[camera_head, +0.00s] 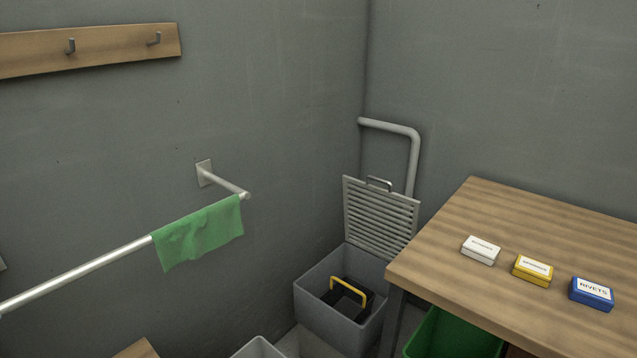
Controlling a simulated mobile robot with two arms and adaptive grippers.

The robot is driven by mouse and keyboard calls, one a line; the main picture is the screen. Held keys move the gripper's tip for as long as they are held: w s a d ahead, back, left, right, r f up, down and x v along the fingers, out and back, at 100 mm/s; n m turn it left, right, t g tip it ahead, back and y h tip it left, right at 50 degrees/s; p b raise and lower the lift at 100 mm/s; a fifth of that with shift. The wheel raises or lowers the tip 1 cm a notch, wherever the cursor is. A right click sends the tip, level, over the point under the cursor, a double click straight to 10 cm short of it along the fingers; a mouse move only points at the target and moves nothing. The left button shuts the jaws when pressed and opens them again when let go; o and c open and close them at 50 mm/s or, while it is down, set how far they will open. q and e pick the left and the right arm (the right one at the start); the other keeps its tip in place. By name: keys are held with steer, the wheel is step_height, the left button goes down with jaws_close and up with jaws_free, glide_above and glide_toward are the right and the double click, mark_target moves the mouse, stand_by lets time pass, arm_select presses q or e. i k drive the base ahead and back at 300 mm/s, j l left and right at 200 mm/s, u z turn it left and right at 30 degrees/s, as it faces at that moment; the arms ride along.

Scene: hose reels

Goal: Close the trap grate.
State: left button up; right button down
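The trap grate (380,217) is a light grey slatted panel in the corner. It stands raised, leaning back near the wall pipe, with a small handle (379,184) at its top edge. Its lower edge meets the back rim of a grey open box-shaped trap (317,299). Inside the trap is a dark item with a yellow handle (348,287). The table corner comes close to the grate's lower right edge. Neither of my grippers is in view.
A wooden table (440,245) at right bears a white box (481,250), a yellow box (532,270) and a blue box (591,292). A green bin (450,335) is below it. A rail (85,268) with a green cloth (199,234) crosses the left. A grey pipe (413,160) is behind the grate.

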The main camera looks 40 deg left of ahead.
mark_target(345, 179)
steer(key=u, duration=0.75)
